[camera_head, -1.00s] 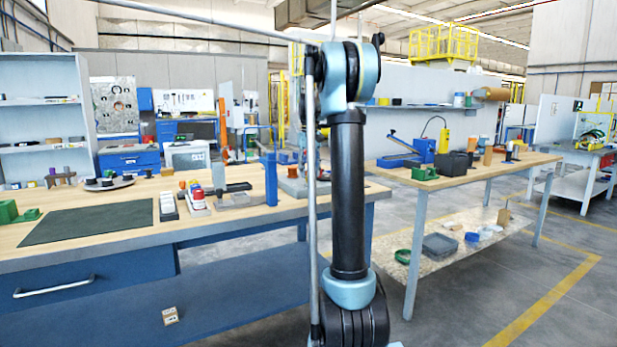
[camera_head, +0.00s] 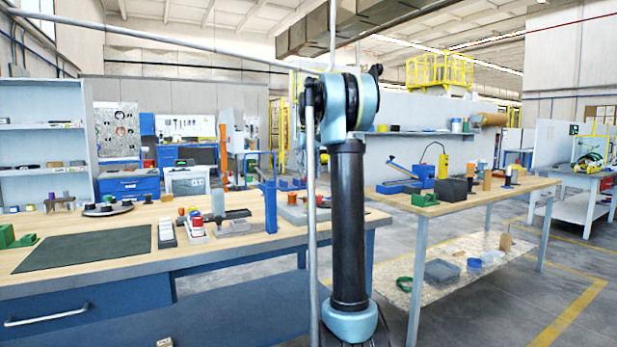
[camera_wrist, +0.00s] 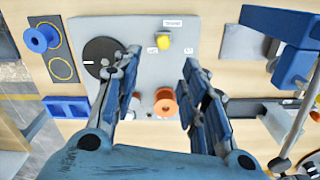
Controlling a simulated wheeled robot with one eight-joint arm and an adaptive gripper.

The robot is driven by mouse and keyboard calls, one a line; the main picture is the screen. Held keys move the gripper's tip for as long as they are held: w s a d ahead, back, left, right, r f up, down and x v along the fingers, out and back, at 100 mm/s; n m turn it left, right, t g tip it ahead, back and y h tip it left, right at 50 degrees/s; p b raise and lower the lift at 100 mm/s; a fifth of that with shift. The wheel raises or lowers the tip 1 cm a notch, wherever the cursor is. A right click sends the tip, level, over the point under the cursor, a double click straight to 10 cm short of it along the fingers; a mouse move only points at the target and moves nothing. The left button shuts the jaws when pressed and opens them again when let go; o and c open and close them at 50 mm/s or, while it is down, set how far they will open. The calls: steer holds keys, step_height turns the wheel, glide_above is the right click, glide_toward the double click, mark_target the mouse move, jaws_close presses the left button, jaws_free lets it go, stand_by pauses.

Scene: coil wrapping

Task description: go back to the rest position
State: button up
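My gripper (camera_wrist: 161,62) is open in the wrist view, with its two fingers well apart and nothing held between them. It is above a grey plate (camera_wrist: 205,30) on a wooden bench top. A black disc (camera_wrist: 102,52), a yellow knob (camera_wrist: 163,41) and an orange spool (camera_wrist: 165,104) are on the plate. The orange spool shows between the fingers, below them. In the head view my dark upright arm link stands mid-picture, and the gripper itself is hidden or out of sight.
A blue spool (camera_wrist: 40,39) stands left of the plate, and a blue upright fixture (camera_wrist: 285,45) rises at right. In the head view, the wooden bench (camera_head: 100,265) with a dark green mat (camera_head: 85,240) is at left, and a second table (camera_head: 440,208) is at right. An aisle separates them.

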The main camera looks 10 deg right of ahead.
steer(key=s+a+f, duration=0.1)
steer(key=s+f, duration=0.3)
steer(key=s, duration=0.5)
steer(key=s+a+f+t, duration=0.1)
steer(key=s+f, duration=0.2)
steer(key=s, duration=0.5)
steer(key=s+a+f, duration=0.1)
steer(key=s+f, duration=0.3)
steer(key=s, duration=0.5)
steer(key=s+f+t, duration=0.1)
steer(key=s+f, duration=1.8)
steer(key=f, duration=0.2)
steer(key=shift+s+a+f+m, duration=0.3)
steer(key=shift+s+a+m, duration=0.05)
steer(key=shift+m, duration=0.05)
steer(key=shift+w+f, duration=0.2)
steer(key=shift+w, duration=0.25)
